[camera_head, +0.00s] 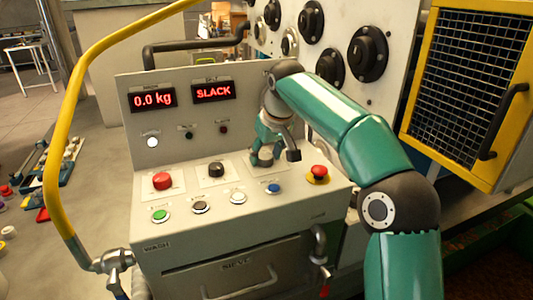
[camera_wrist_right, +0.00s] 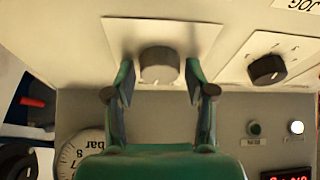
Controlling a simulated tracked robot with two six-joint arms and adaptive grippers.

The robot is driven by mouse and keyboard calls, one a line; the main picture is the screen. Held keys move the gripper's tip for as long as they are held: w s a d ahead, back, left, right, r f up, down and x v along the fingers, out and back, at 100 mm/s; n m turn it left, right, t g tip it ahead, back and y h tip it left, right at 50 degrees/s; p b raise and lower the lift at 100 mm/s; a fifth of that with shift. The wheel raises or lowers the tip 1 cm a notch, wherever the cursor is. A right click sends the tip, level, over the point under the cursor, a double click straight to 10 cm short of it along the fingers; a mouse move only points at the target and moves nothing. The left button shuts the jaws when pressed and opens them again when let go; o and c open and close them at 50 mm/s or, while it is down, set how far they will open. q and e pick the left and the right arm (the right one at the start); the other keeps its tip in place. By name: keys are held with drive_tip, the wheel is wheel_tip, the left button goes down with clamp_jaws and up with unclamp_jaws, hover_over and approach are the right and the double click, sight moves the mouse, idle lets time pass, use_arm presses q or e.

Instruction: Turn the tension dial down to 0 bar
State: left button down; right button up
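In the head view my right gripper (camera_head: 265,152) points down at the sloping console (camera_head: 240,208) and hides the dial. A pressure gauge marked bar (camera_wrist_right: 86,152) is partly cut off in the wrist view; its needle cannot be seen. The displays read 0.0 kg (camera_head: 153,100) and SLACK (camera_head: 213,91). My left gripper is not in view.
A black selector (camera_head: 216,170) and a red button (camera_head: 162,181) sit left of my right gripper. A red emergency button (camera_head: 318,173) stands close on its right. Several small buttons line the front. A yellow rail (camera_head: 60,140) and a yellow mesh guard (camera_head: 465,75) flank the console.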

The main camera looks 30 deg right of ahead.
drive_tip(key=c, duration=0.7)
drive_tip(key=shift+r+p, duration=0.2)
drive_tip(key=shift+p, duration=0.3)
drive_tip(key=shift+d+r+n+y+p, duration=0.15)
drive_tip(key=shift+n+y+p, duration=0.25)
drive_tip(key=shift+n+p, duration=1)
drive_tip(key=shift+p, duration=0.2)
drive_tip(key=shift+f+n+y, duration=0.3)
drive_tip(key=o, duration=1.1)
drive_tip(key=shift+r, duration=0.1)
